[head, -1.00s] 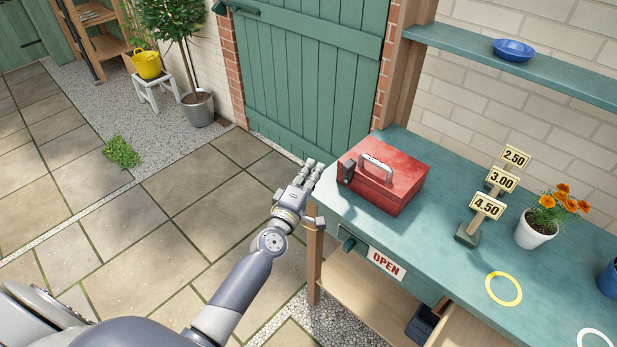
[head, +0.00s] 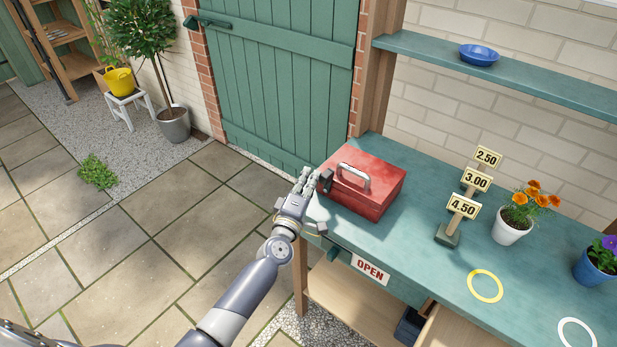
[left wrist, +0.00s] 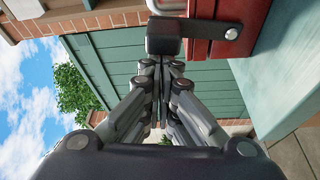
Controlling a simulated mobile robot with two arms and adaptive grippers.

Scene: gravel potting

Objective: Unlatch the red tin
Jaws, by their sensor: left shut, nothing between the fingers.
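The red tin (head: 368,199) stands closed on the left end of the teal bench, with a pale carrying handle (head: 354,173) on its lid. A dark latch (head: 326,181) sits on its left side; it also shows in the left wrist view (left wrist: 164,36). My left gripper (head: 309,174) is shut and empty, close beside the latch. In the left wrist view its fingertips (left wrist: 162,64) are together right at the latch; I cannot tell whether they touch it. My right gripper is not in view.
The teal bench (head: 410,240) holds price signs (head: 463,207), a pot of orange flowers (head: 509,226), a blue pot with purple flowers (head: 592,268) and yellow (head: 485,286) and white (head: 577,333) rings. A shelf (head: 540,85) with a blue bowl (head: 479,54) is above.

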